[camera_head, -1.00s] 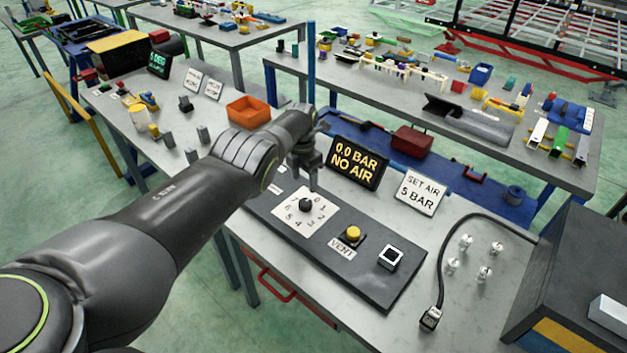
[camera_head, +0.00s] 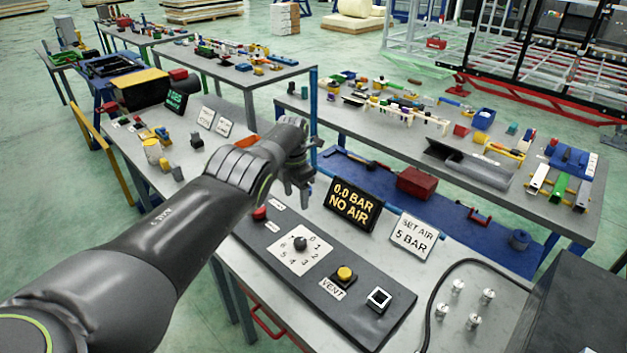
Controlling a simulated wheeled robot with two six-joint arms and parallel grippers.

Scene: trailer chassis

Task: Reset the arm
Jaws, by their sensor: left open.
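My left arm comes in from the lower left and reaches over the near workbench. Its gripper (camera_head: 302,192) is open and empty, its fingers pointing down above the back part of the dark control panel (camera_head: 335,310). The panel carries a red button (camera_head: 260,213), a white dial plate with a black knob (camera_head: 300,243), a yellow VENT button (camera_head: 344,274) and a black-and-white square button (camera_head: 379,298). The gripper appears apart from all of these. My right gripper is not in view.
A display reading "0.0 BAR NO AIR" (camera_head: 352,205) and a sign "SET AIR 5 BAR" (camera_head: 413,236) stand behind the panel. A dark cabinet (camera_head: 575,305) and several small fittings are at right.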

